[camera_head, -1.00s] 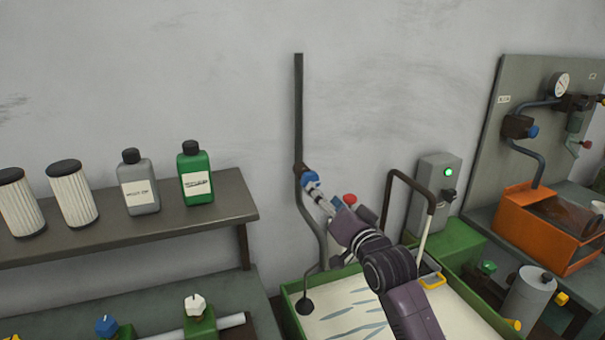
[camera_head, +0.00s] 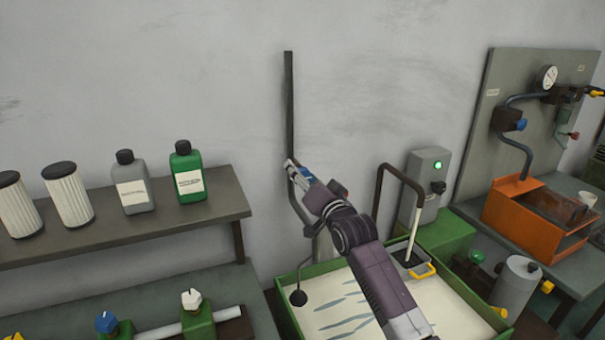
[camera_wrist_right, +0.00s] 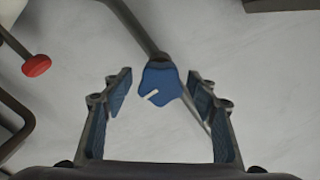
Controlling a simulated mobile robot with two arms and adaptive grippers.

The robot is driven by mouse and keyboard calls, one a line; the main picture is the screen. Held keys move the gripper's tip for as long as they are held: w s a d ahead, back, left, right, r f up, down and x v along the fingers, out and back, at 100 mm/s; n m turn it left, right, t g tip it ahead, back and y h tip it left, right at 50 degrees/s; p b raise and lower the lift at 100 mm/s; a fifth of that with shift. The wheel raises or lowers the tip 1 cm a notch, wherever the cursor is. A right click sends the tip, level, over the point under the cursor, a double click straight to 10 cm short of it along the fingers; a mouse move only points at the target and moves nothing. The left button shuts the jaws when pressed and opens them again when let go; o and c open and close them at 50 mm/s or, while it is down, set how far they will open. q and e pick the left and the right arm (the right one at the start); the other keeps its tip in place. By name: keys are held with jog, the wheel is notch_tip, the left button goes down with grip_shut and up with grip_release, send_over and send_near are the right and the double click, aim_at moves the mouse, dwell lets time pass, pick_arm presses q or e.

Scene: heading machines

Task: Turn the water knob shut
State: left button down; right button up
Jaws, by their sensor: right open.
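The water knob is a blue, lobed handle with a pale mark, in the middle of the right wrist view (camera_wrist_right: 158,82). It sits on a dark pipe against the wall. My right gripper (camera_head: 296,168) reaches up to this pipe in the head view. Its two fingers are open, one on each side of the knob, with gaps showing on both sides. I cannot tell how deep the fingers reach past it. In the head view the gripper largely hides the knob. My left gripper is not in view.
A red knob (camera_wrist_right: 36,65) is at left in the wrist view. A shelf (camera_head: 170,218) with bottles lies left.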

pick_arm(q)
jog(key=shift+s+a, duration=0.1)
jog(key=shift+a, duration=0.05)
pick_arm(e)
jog(key=c, duration=1.2)
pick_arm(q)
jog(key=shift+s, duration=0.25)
pick_arm(e)
jog(key=shift+o, duration=0.2)
jog(key=shift+n, duration=0.3)
jog(key=n, duration=0.3)
jog(key=shift+a+n, duration=0.1)
jog(key=shift+n, duration=0.2)
jog(key=n, duration=0.4)
jog(key=shift+r+n, duration=0.1)
jog(key=shift+n, duration=0.2)
jog(key=n, duration=0.4)
jog(key=shift+s+a+n, duration=0.1)
jog(key=shift+a+n, duration=0.1)
jog(key=shift+n, duration=0.1)
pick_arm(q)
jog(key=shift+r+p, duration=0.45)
pick_arm(e)
jog(key=shift+n, duration=2.2)
